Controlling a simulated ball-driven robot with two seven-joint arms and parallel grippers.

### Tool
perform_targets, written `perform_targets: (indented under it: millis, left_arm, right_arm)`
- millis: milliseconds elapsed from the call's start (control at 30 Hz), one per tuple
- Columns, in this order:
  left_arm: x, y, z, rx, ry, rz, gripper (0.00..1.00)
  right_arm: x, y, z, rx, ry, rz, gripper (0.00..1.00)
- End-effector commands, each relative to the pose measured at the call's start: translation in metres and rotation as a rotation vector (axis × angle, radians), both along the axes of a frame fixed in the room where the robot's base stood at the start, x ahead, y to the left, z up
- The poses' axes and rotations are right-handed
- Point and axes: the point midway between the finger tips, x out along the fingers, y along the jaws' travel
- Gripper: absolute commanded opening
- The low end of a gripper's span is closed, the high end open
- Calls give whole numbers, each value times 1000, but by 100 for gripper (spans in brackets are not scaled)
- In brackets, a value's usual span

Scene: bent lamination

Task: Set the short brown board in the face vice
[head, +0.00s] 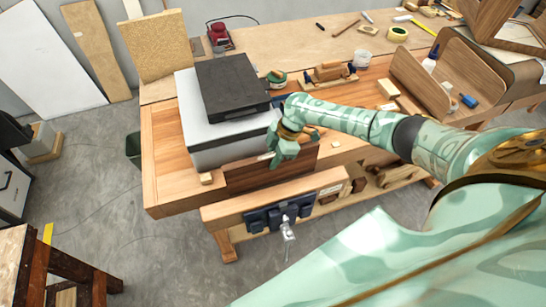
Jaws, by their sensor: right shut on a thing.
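My right gripper (272,157) comes in from the right and is shut on the short brown board (245,176). The board is dark reddish brown and stands on its long side at the bench's front edge, in front of the white box. Its lower edge is above the face vice; I cannot tell whether it touches anything there. The gripper hides part of its upper edge. The face vice (262,220) is dark blue-grey, on the front of the bench, with a metal screw and handle (287,230) sticking out toward me. My left gripper is not in view.
A white box (205,150) with a black slab (232,86) on top stands behind the board. A small wood block (206,178) lies by the bench's front edge. Hand planes (330,72) and a curved wooden form (420,80) stand farther back. The bench's left end is clear.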

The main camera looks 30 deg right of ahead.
Motion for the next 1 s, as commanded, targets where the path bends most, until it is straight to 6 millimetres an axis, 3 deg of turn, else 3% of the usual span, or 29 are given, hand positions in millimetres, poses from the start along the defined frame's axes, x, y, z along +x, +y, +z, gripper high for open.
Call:
perform_targets:
  millis: [1000]
  left_arm:
    - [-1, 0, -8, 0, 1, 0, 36]
  right_arm:
    - [1, 0, -11, 2, -2, -1, 0]
